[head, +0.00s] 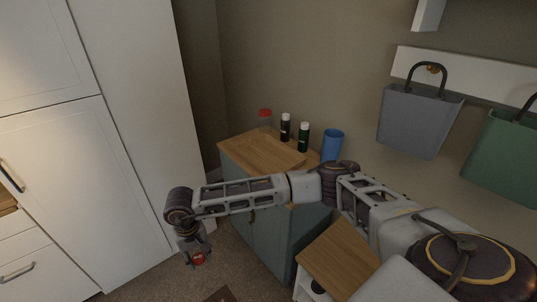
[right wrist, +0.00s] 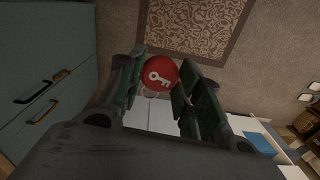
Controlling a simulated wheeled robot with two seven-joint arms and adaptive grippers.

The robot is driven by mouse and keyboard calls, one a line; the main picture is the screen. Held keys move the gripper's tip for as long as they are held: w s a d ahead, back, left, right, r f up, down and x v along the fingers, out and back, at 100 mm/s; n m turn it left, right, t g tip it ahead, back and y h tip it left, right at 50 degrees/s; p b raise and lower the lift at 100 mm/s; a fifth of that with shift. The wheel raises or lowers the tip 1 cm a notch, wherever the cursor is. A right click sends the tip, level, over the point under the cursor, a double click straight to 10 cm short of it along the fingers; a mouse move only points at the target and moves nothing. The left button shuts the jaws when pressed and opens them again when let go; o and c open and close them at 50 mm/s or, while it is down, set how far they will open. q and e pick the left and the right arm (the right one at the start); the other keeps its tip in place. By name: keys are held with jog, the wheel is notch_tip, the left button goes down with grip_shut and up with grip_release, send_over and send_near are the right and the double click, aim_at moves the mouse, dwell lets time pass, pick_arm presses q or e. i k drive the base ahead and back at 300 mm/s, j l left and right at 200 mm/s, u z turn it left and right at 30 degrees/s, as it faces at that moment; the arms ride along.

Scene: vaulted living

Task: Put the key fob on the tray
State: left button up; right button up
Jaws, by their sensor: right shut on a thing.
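The key fob (head: 198,259) is a round red disc. In the right wrist view it shows a white key symbol (right wrist: 160,74) and a small ring beneath it. My right gripper (head: 196,252) is shut on the fob and holds it in the air, left of the blue-grey cabinet and below the level of its top. A flat wooden tray (head: 283,156) seems to lie on the cabinet's wooden top; it is close in colour to the top and its edges are hard to make out. My right arm crosses in front of the cabinet. My left gripper is not in view.
On the cabinet (head: 285,226) stand a red-lidded jar (head: 265,119), two white-capped bottles (head: 304,138) and a blue cup (head: 332,145) along the back. A lower wooden-topped unit (head: 335,255) is at right. White cupboards (head: 60,170) are at left. Bags hang on the wall.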

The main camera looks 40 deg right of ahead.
aim_at(260, 151)
jog(key=i+z, duration=0.3)
jog(key=i, duration=0.25)
jog(key=i+j+z, duration=0.3)
jog(key=i, duration=0.25)
